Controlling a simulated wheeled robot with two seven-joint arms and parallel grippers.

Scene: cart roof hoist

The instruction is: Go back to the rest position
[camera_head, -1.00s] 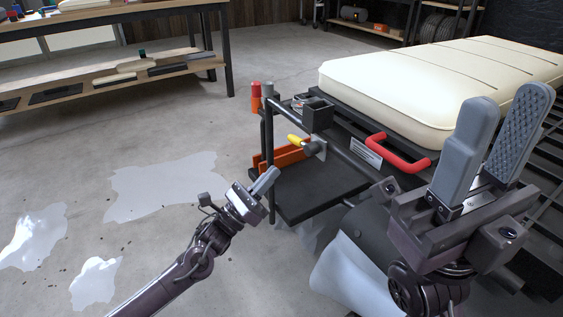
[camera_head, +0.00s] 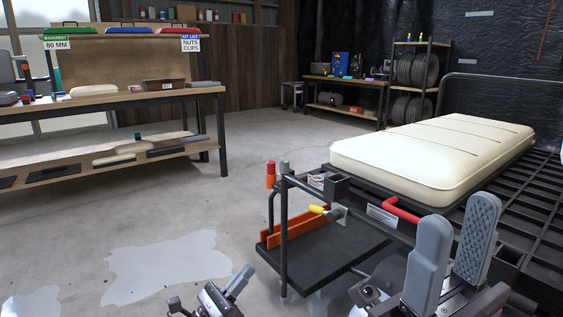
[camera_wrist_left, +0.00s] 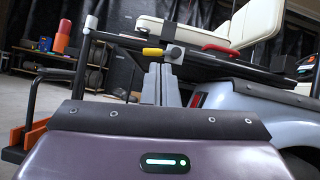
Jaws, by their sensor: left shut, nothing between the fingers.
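My left gripper (camera_head: 243,276) is low in the head view, beside the cart's near-left corner, over the floor. Its grey fingers are shut and empty; they also show together in the left wrist view (camera_wrist_left: 160,84). My right gripper (camera_head: 459,218) stands at the lower right with its two grey pads pointing up and apart, nothing between them. It covers part of the cart's side. The cart's cream cushion (camera_head: 432,152) lies on its black frame. A red handle (camera_head: 398,211) and a yellow-tipped lever (camera_head: 318,210) are on the cart's near end.
A workbench (camera_head: 110,105) with bins stands at the back left, a shelf with tyres (camera_head: 412,75) at the back. The floor (camera_head: 180,190) between is clear.

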